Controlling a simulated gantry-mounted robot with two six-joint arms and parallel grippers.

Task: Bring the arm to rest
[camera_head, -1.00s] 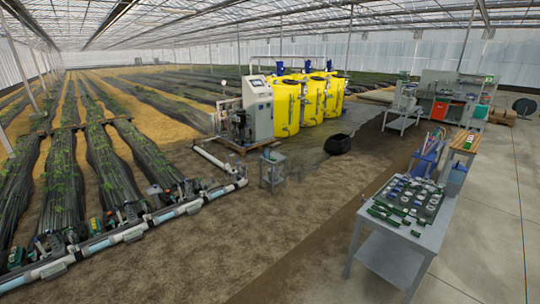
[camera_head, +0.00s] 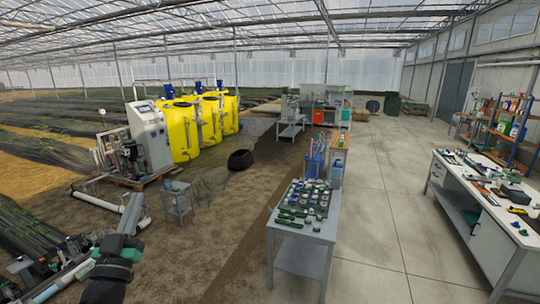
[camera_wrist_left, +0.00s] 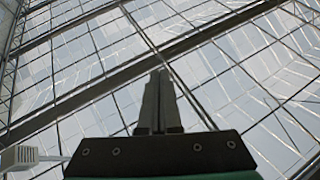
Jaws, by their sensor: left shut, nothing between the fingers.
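My left gripper (camera_head: 134,200) stands at the lower left of the head view, with its grey fingers pointing up and its black and green wrist below. In the left wrist view its fingers (camera_wrist_left: 158,75) are together, with nothing between them. They point up toward the glazed roof (camera_wrist_left: 230,70). No object touches the gripper. My right arm and gripper are not in view.
A grey table (camera_head: 302,230) with many small fittings stands right of my left arm. Yellow tanks (camera_head: 182,130) and a small grey stand (camera_head: 178,188) are beyond it. A white workbench (camera_head: 480,212) stands at the right. The concrete floor (camera_head: 385,235) between is clear.

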